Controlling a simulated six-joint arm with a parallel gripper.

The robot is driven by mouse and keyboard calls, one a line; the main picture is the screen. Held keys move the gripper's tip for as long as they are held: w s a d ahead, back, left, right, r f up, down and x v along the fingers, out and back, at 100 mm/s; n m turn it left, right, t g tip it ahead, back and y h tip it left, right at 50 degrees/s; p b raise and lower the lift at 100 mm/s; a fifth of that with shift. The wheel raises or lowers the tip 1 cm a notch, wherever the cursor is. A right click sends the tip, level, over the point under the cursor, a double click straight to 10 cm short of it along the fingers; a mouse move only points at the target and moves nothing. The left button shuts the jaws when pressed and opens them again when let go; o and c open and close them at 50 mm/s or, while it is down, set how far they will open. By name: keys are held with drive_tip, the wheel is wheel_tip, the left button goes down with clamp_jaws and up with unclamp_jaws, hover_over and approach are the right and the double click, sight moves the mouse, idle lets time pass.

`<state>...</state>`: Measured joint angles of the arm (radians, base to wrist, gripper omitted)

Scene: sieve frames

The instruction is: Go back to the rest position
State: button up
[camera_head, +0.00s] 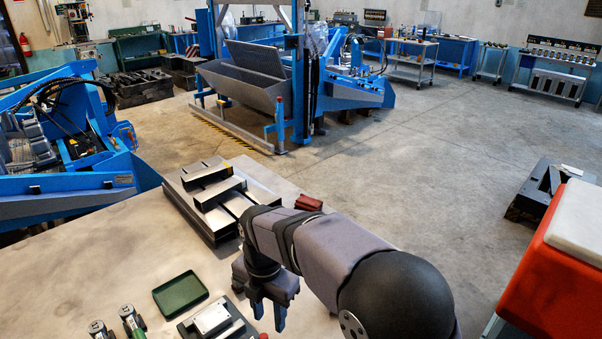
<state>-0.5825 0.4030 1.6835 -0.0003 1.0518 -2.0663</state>
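My gripper (268,310) hangs down from my arm at the lower middle, above the near part of the table (70,255). A stack of grey metal frames (213,193) lies on the table behind and to the left of the gripper. No separate marker of a rest position shows.
A green tray (180,292) lies left of the gripper. A dark plate with a light metal block (211,318) sits close to the fingers. Two green-and-silver tools (131,320) stand at the front edge. A dark red block (308,202) lies behind my arm. The table's left part is clear.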

drive_tip(key=s+d+f+m, duration=0.2)
drive_tip(key=s+d+m, duration=0.5)
drive_tip(key=d+m, duration=0.5)
drive_tip(key=s+d+f+m, duration=0.2)
drive_tip(key=s+d+m, duration=0.5)
drive_tip(key=m, duration=1.1)
drive_tip(key=d, duration=0.4)
drive_tip(key=shift+d+f, duration=0.35)
drive_tip(key=shift+d, duration=0.05)
